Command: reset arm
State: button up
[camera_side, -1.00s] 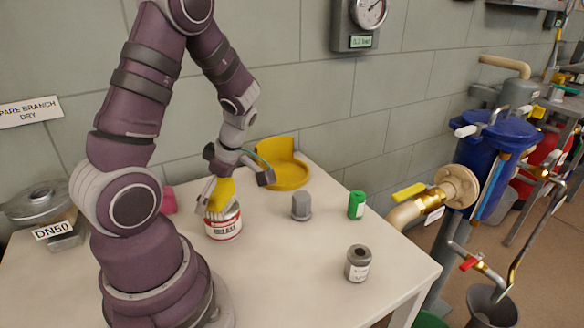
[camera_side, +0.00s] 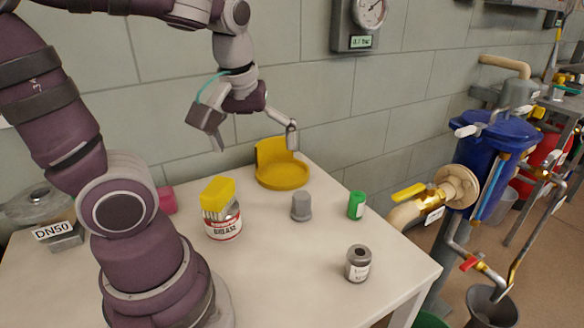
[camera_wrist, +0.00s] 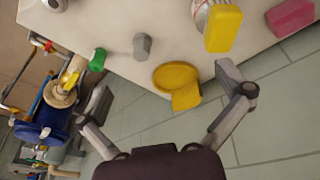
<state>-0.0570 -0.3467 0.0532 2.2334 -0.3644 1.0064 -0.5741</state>
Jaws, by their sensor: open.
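My gripper (camera_side: 252,140) is open and empty. It hangs in the air above the table, left of and above the yellow holder (camera_side: 282,174) in the side view. In the wrist view its two fingers (camera_wrist: 162,108) are spread wide, with the yellow holder (camera_wrist: 176,82) beyond them. A grease tin (camera_side: 222,222) stands on the table (camera_side: 290,270) with a yellow-topped brush (camera_side: 217,193) in or on it; I cannot tell how deep the brush sits. My gripper is apart from both.
A grey cap-like piece (camera_side: 301,207), a green can (camera_side: 356,205) and a grey labelled cylinder (camera_side: 358,263) stand on the table. A pink block (camera_side: 166,200) lies at the back left. A yellow-handled valve (camera_side: 410,194) and a blue vessel (camera_side: 492,150) are to the right.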

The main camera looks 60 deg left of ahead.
jog(key=d+m+t+h, duration=0.2)
jog(key=d+m, duration=0.5)
jog(key=m, duration=0.4)
jog(key=shift+s+r+m+t, duration=0.3)
jog(key=shift+s+r+t, duration=0.15)
jog(key=shift+t, duration=0.25)
